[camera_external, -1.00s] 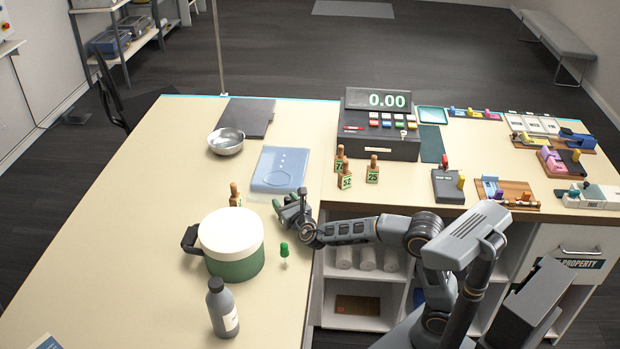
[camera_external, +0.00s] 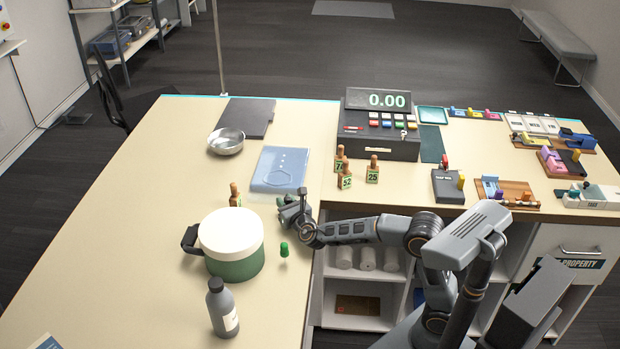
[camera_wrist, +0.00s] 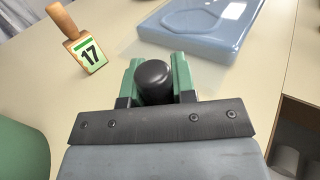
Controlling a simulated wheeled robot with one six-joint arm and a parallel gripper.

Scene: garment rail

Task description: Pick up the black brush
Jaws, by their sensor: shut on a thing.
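My gripper (camera_external: 288,209) is over the counter near its front edge, to the right of the green pot. In the wrist view its green fingers (camera_wrist: 158,80) are shut on a dark thing with a rounded black top, which I take to be the black brush (camera_wrist: 154,77). Only this rounded top shows; the rest is hidden by the gripper. In the external view the held thing is too small and covered to make out clearly.
A green pot with a white lid (camera_external: 233,233), a grey bottle (camera_external: 222,308) and a small green-topped item (camera_external: 284,249) stand nearby. A number 17 tag block (camera_wrist: 90,52) and a blue tray (camera_external: 279,169) are close beyond.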

